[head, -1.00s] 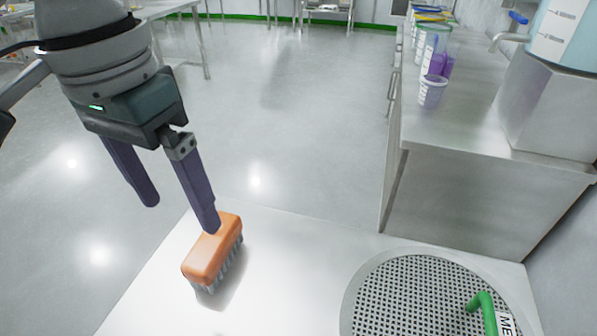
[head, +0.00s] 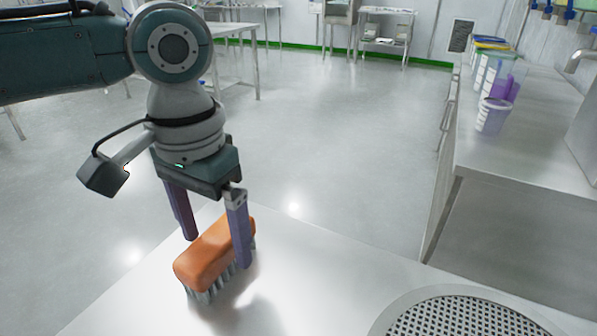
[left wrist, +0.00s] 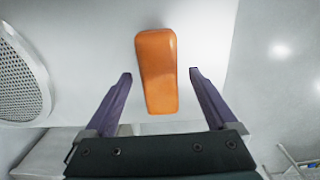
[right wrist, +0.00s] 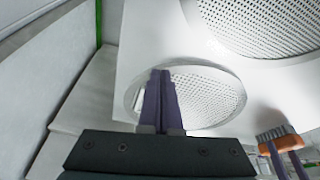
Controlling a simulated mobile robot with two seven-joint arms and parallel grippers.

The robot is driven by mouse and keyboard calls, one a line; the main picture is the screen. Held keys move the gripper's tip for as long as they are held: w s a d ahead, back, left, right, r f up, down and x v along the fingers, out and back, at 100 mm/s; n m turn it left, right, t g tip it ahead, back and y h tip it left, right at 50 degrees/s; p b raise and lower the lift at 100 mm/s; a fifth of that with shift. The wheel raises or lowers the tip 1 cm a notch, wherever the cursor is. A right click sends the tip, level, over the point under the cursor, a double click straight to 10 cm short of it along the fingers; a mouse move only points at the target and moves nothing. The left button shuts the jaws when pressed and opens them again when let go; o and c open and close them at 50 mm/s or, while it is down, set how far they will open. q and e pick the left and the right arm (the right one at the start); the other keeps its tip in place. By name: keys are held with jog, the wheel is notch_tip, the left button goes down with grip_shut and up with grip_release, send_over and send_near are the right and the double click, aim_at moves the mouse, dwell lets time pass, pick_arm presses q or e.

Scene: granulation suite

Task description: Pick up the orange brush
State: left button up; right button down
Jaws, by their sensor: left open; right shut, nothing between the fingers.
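The orange brush (head: 213,251) lies bristles down on the white table top, near its far left edge in the head view. My left gripper (head: 218,252) is open above it, with one purple finger on each side of the brush. In the left wrist view the orange back of the brush (left wrist: 158,72) lies between and beyond the open fingertips (left wrist: 160,74). The brush also shows at the right of the right wrist view (right wrist: 279,140). My right gripper (right wrist: 161,72) is shut and empty, over a round perforated plate; the head view does not show it.
The round perforated plate (head: 470,315) is at the table's front right. A steel counter (head: 510,150) with a purple-filled cup (head: 493,116) and several tubs stands at the right. Open floor (head: 330,130) lies beyond the table.

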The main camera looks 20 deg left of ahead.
pick_arm(q)
jog(key=shift+f, duration=0.5)
grip_shut()
dwell(0.4)
